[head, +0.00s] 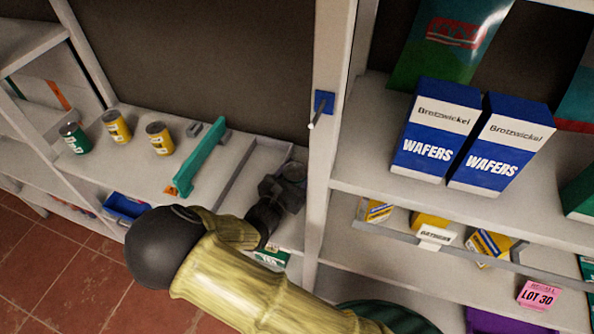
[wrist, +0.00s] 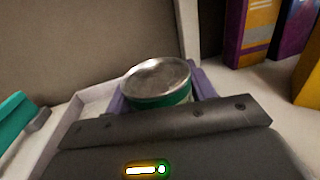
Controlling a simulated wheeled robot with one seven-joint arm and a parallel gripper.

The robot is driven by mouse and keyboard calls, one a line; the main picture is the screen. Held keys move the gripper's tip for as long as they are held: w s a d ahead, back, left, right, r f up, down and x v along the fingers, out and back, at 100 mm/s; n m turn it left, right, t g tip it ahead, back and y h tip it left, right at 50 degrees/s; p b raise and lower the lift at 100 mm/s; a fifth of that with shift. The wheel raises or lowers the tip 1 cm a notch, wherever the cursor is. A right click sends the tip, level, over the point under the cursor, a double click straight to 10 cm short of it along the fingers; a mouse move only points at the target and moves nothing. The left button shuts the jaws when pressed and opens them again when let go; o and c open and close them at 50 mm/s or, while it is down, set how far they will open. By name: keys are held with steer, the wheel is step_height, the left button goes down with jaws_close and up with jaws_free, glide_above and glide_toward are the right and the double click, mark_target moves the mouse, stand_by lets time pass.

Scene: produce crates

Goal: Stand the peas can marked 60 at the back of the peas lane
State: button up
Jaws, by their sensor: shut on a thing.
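My gripper (head: 285,188) is shut on a can (head: 293,172) with a bare metal top, on the right part of the left shelf near the white post. In the wrist view the can (wrist: 158,88) looks upright, with a green band under its silver rim. Its lower part and any number are hidden, and I cannot tell whether its base touches the shelf. A grey-walled lane (head: 237,172) runs beside and behind it; its lane label is not visible. A green and white labelled item (head: 271,257) shows partly below my arm at the shelf front.
A teal divider (head: 203,158) stands left of the lane. Further left are two yellow cans (head: 117,127) (head: 160,138) and a green one (head: 73,138). The white post (head: 325,130) is close on the right, with a blue-based peg.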

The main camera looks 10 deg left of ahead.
steer(key=shift+f, duration=0.1)
steer(key=o, duration=1.3)
steer(key=shift+r, duration=0.25)
steer(key=b+v, duration=0.2)
steer(key=v, duration=1)
